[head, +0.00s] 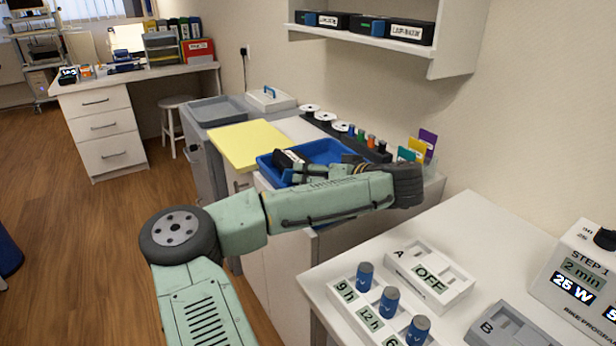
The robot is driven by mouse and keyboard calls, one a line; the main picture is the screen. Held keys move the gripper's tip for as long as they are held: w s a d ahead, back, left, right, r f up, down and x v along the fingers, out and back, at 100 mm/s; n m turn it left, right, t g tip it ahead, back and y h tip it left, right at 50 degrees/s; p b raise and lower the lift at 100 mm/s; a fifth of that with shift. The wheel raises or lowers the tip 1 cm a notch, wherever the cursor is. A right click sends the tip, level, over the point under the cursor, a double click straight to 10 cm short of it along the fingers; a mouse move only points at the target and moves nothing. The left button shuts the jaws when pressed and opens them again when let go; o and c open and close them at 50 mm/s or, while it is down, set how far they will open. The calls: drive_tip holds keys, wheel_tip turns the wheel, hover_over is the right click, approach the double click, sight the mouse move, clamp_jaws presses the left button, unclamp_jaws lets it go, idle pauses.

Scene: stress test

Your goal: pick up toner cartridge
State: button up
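A blue tray (326,150) sits on the counter in the middle of the head view, partly covered by my green arm. A small dark object (289,158) with a pale edge shows at the tray's left part; it may be the toner cartridge, but it is too small to be sure. My gripper (297,172) is over the tray, close to this dark object. Its fingers are small and mixed with dark shapes, so I cannot tell whether they are open or shut, or whether they touch the object.
Black labelled boxes (411,32) stand on the white wall shelf (440,66). A yellow board (248,145) and a grey tray (213,111) lie left of the blue tray. A dark rack (345,135) stands behind it. Blue cylinders (389,302) stand on the near right table.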

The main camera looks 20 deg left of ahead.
drive_tip(key=c, duration=1.2)
drive_tip(key=shift+c, duration=0.9)
drive_tip(key=shift+r, duration=0.15)
